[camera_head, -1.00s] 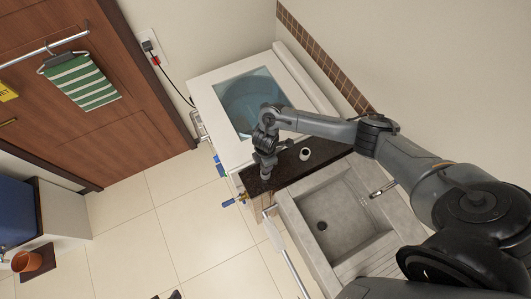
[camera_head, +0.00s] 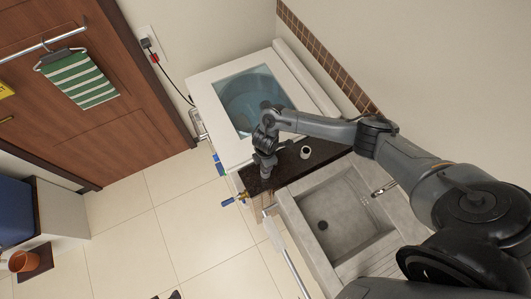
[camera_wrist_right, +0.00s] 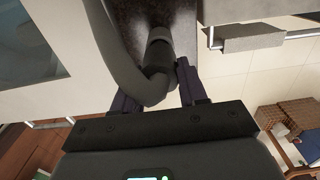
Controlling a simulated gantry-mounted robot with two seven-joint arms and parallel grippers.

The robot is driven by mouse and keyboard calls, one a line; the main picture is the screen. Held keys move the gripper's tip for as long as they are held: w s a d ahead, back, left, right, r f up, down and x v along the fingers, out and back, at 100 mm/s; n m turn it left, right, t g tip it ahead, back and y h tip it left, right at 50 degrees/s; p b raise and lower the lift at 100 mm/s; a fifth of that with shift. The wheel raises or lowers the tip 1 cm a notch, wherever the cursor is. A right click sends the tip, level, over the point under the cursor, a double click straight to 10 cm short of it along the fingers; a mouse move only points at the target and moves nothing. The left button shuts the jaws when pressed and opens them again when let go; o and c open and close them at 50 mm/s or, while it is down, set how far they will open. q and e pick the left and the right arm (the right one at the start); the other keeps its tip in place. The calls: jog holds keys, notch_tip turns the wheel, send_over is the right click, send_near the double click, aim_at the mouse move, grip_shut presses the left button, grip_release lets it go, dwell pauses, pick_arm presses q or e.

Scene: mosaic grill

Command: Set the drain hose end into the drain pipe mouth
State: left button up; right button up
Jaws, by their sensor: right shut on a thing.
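My right gripper (camera_head: 265,172) is over the front left part of the dark counter strip between washer and sink. In the right wrist view its fingers (camera_wrist_right: 158,85) are shut on the grey drain hose (camera_wrist_right: 122,62), which bends between them. The wider hose end (camera_wrist_right: 158,42) points away from the gripper, over the dark speckled counter (camera_wrist_right: 190,14). Whether it touches anything there cannot be told. A small white round piece with a dark opening (camera_head: 306,152) stands on the counter, right of the gripper; I cannot tell if it is the drain pipe mouth. My left gripper is not in view.
A white washer with a glass lid (camera_head: 252,100) stands behind the counter. A grey stone sink (camera_head: 345,212) with a tap (camera_head: 383,188) is in front. A blue-handled valve (camera_head: 229,202) sticks out at the counter's left end.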

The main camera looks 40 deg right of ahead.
jog(key=shift+f+b, duration=0.75)
jog(key=shift+f, duration=0.35)
jog(key=o, duration=1.3)
jog(key=shift+r, duration=0.15)
notch_tip(320, 180, up, 10)
jog(key=shift+f+p, duration=0.2)
jog(key=shift+p, duration=0.75)
jog(key=shift+r, duration=0.5)
